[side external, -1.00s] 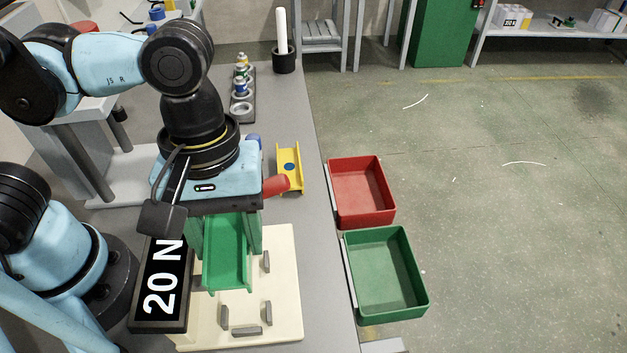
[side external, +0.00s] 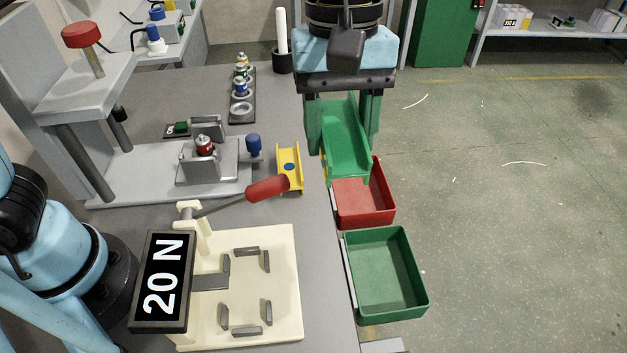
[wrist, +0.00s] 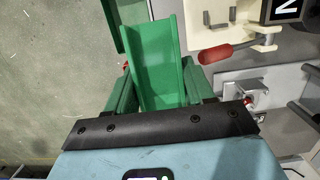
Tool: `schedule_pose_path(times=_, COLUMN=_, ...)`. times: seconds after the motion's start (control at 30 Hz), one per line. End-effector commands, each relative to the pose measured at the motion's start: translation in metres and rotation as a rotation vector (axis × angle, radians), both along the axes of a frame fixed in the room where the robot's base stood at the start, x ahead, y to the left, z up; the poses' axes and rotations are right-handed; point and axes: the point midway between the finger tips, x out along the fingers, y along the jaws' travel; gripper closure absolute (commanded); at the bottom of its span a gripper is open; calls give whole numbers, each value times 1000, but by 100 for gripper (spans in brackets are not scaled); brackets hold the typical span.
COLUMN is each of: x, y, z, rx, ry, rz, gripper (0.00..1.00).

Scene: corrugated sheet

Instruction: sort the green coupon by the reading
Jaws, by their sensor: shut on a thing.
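The green coupon (side external: 346,138), a channel-shaped piece with raised side walls, is held in my gripper (side external: 344,125). My gripper's green fingers are shut on its two sides. It hangs above the red bin (side external: 383,208) and hides the back of that bin. In the wrist view the green coupon (wrist: 158,62) sticks out between the fingers (wrist: 160,100). The green bin (side external: 385,273) stands in front of the red bin and looks empty. The display (side external: 163,281) reads 20 N.
A cream fixture plate (side external: 283,314) with grey stops and a red-handled lever (side external: 267,188) stands on the bench. A yellow channel piece (side external: 289,168) lies near the bench edge. A grey press (side external: 137,177) stands at the back left. The floor right of the bins is clear.

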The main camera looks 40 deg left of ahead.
Motion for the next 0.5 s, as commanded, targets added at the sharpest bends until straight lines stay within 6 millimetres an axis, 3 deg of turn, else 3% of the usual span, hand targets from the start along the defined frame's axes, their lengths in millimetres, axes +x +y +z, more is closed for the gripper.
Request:
schedule_pose_path(times=0.2, x=61, y=-3, z=-5, rx=0, ry=0, rz=3, gripper=77)
schedule_pose_path(times=0.5, x=130, y=7, z=-26, rx=-1, ry=2, rz=3, gripper=77)
